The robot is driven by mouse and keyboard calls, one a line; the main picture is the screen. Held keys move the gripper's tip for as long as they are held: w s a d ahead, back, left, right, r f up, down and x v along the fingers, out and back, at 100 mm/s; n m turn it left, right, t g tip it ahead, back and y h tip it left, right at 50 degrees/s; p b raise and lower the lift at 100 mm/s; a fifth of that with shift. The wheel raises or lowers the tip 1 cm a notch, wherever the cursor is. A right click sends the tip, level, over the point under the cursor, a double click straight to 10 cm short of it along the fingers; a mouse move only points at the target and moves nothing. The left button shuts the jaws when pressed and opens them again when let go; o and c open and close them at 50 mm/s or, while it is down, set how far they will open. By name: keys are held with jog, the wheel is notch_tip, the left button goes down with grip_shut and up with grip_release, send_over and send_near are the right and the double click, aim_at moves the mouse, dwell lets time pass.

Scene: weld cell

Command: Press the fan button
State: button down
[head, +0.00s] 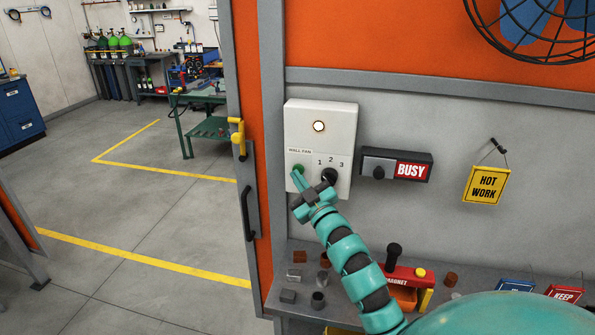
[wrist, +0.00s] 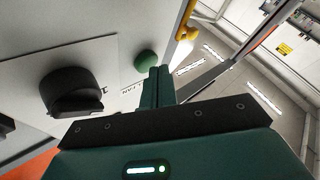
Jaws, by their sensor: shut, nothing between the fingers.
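The wall fan control box (head: 320,120) is a white box on the wall, with a lit round lamp (head: 319,126) at its top and a "WALL FAN" label. Its green round button (head: 299,168) is at the lower left, partly behind my fingertips in the head view. The button also shows in the wrist view (wrist: 146,62), just past the fingertips. A black rotary knob (head: 330,175) marked 1, 2, 3 sits right of it. My gripper (head: 295,178) is shut and empty, its tips very close to the button. I cannot tell whether they touch it.
A "BUSY" sign slider (head: 395,165) and a yellow "HOT WORK" tag (head: 485,185) are on the wall to the right. A shelf below holds small blocks and a red magnet (head: 405,275). The door frame with a black handle (head: 249,213) is left of the box.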

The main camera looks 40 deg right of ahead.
jog(key=shift+s+a, duration=0.25)
jog(key=shift+s, duration=0.05)
jog(key=shift+a, duration=0.1)
jog(key=s+a+p, duration=0.1)
jog(key=s+a, duration=0.3)
jog(key=shift+a, duration=0.2)
dwell(0.4)
dwell(0.4)
